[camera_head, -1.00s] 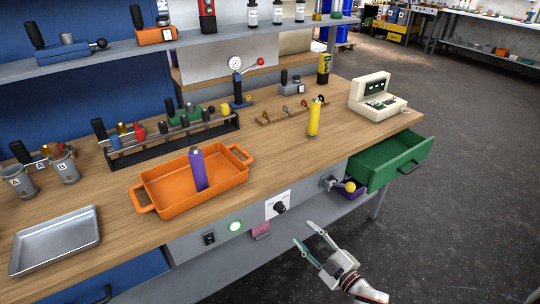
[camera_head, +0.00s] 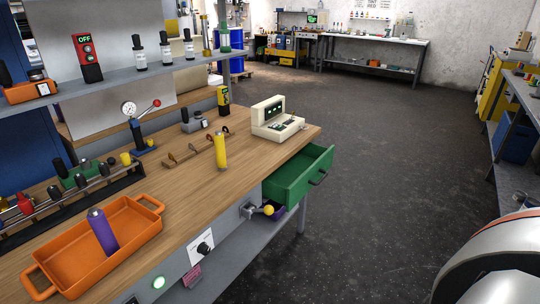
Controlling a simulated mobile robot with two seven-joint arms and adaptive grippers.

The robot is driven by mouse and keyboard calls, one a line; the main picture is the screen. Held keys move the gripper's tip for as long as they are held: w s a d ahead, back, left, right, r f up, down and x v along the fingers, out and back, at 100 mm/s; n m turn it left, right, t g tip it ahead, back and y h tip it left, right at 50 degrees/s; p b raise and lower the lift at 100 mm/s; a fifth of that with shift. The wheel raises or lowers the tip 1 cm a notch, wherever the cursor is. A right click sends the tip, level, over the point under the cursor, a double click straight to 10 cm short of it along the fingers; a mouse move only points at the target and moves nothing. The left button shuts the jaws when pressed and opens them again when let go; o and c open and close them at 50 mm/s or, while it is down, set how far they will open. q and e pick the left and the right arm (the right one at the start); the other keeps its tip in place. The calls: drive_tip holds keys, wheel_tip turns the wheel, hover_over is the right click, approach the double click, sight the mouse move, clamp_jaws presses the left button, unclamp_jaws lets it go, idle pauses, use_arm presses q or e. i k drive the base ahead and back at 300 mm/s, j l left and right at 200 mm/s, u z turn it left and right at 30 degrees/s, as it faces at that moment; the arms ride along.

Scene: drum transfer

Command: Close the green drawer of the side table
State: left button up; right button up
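The green drawer (camera_head: 300,176) is pulled out from the right end of the wooden-topped side table (camera_head: 190,183). The inside of the drawer looks empty from here. A white and orange rounded arm part of mine fills the lower right corner. Neither gripper shows in the head view, so I cannot see what they hold. Nothing of mine touches the drawer.
A lever with a yellow knob (camera_head: 268,210) juts from the table front, just left of the drawer. A yellow cylinder (camera_head: 220,152) and a cream device (camera_head: 277,118) stand on the top. Dark floor (camera_head: 385,150) is clear right of the drawer.

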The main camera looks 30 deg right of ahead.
sight(288, 184)
drive_tip(key=z, duration=1.35)
drive_tip(key=i+l+u, duration=0.3)
drive_tip(key=i+l, duration=0.15)
drive_tip(key=i, duration=0.1)
